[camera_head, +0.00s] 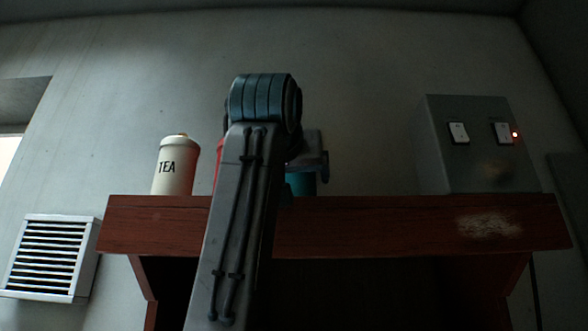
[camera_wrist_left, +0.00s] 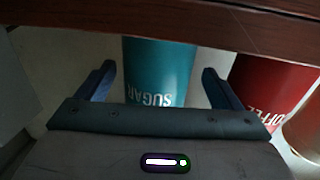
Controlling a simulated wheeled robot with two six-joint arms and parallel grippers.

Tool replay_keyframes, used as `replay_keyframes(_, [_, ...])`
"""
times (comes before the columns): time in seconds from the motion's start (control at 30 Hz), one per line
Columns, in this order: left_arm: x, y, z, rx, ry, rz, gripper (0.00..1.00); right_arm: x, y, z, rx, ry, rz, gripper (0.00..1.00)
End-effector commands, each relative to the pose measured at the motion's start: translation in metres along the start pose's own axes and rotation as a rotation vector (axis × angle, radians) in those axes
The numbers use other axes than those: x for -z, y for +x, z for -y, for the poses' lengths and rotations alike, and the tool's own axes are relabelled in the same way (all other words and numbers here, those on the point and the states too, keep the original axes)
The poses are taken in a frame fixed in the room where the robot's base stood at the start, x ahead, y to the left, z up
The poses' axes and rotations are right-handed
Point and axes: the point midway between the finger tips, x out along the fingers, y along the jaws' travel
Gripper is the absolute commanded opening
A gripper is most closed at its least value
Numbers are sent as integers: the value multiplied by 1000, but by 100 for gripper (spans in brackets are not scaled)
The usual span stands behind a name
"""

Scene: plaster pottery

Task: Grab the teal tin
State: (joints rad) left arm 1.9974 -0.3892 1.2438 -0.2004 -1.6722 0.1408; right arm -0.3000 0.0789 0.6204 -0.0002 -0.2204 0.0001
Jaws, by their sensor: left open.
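The teal tin (camera_head: 303,186) stands on the wooden shelf, mostly hidden behind my left arm in the head view. In the left wrist view the teal tin (camera_wrist_left: 160,72) shows upside down, with the word SUGAR on it. My left gripper (camera_wrist_left: 159,70) is open, with one finger on each side of the tin in that picture. A gap shows between each finger and the tin; contact cannot be made out. In the head view part of my left gripper (camera_head: 318,155) shows just above the tin. My right gripper is in neither view.
A red tin marked COFFEE (camera_wrist_left: 268,88) is close beside one finger; a sliver of red (camera_head: 217,155) shows behind my arm. A cream TEA tin (camera_head: 175,165) stands left on the shelf (camera_head: 400,222). A grey switch box (camera_head: 470,155) stands right, with bare shelf between.

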Motion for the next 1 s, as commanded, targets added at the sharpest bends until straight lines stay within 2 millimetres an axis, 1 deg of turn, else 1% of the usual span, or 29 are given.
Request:
replay_keyframes(0.03, [4, 8, 0, 0, 0, 3, 87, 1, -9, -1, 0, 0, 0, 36])
replay_keyframes(0.13, [2, 19, 0, 0, 0, 3, 87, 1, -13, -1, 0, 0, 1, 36])
replay_keyframes(0.23, [1, 22, 0, 1, 0, 0, 87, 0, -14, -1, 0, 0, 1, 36])
replay_keyframes(0.4, [0, 22, 0, 1, 0, 0, 87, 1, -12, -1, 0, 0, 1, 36])
replay_keyframes(0.43, [0, 22, 0, 1, 0, 0, 86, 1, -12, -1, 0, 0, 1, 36])
replay_keyframes(0.57, [0, 22, 0, 1, 0, 0, 60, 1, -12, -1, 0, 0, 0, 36])
replay_keyframes(0.6, [0, 22, 0, 1, 0, 0, 52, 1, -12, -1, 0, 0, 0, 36])
replay_keyframes(0.67, [0, 22, 0, 1, 0, 0, 40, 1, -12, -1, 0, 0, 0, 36])
replay_keyframes(0.7, [0, 22, 0, 1, 0, 0, 37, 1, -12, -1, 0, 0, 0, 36])
replay_keyframes(1.0, [2, 22, 0, 1, 1, -1, 37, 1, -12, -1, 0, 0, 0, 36])
